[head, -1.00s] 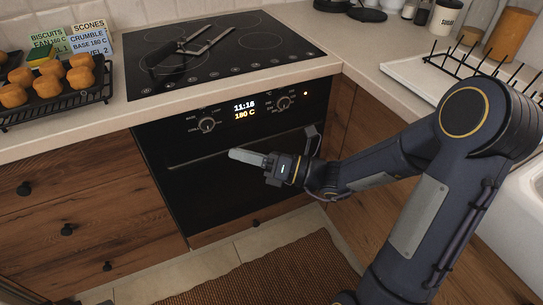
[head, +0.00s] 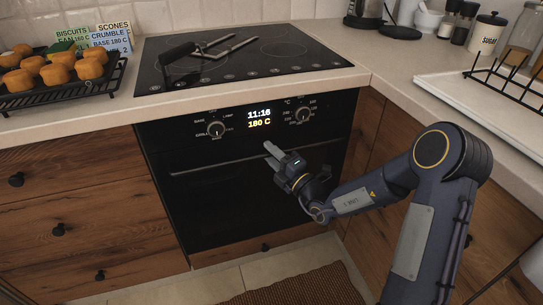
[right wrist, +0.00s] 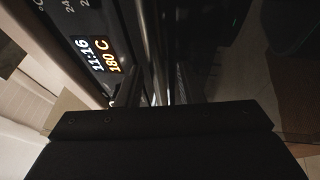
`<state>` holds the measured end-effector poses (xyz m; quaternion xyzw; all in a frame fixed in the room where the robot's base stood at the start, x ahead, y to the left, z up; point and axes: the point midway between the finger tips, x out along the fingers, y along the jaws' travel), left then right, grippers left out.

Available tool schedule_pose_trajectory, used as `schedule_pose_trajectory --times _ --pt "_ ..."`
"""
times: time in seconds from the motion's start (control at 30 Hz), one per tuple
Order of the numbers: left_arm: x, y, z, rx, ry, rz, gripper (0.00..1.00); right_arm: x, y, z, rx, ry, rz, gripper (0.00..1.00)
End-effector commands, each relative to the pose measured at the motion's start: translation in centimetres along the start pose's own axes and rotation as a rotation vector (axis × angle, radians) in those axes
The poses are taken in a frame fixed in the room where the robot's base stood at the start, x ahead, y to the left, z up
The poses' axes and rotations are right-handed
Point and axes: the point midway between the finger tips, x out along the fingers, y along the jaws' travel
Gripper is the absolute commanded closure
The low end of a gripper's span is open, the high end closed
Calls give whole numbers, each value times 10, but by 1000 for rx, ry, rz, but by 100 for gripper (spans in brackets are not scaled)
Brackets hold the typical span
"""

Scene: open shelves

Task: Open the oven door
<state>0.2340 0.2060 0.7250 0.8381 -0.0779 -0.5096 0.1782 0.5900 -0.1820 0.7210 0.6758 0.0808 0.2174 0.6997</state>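The black oven door (head: 225,205) is shut under the control panel. Its thin bar handle (head: 200,167) runs across the top of the door. My right gripper (head: 272,150) is at the right part of the handle, one pale finger just above the bar. In the right wrist view, its dark fingers (right wrist: 160,88) stand apart, with the bright handle bar (right wrist: 152,40) running between them. The lower finger is hidden in the head view, and I cannot tell whether either finger touches the bar. My left gripper is not in view.
The oven panel (head: 240,121) has two knobs and a lit display reading 180 C. A black hob (head: 255,60) lies above it. A dark rack of buns (head: 100,80) is on the left counter. Wooden drawers and cupboards flank the oven; the tiled floor (head: 215,285) in front has a brown mat (head: 300,290).

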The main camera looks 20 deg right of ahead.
Motion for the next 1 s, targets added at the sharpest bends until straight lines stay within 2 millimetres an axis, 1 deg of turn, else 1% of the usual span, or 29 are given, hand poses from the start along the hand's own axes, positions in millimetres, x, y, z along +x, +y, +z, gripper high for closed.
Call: schedule_pose_trajectory --times 0.27,0.5,0.53,0.83,1.0 --pt "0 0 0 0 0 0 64 2 0 0 0 0 0 66" --pt "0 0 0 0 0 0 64 2 0 0 -1 0 0 98" --pt "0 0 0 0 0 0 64 2 0 0 -1 0 0 100" --pt "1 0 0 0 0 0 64 2 0 0 -1 0 1 100" --pt "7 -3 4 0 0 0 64 0 -5 0 -11 0 22 100"
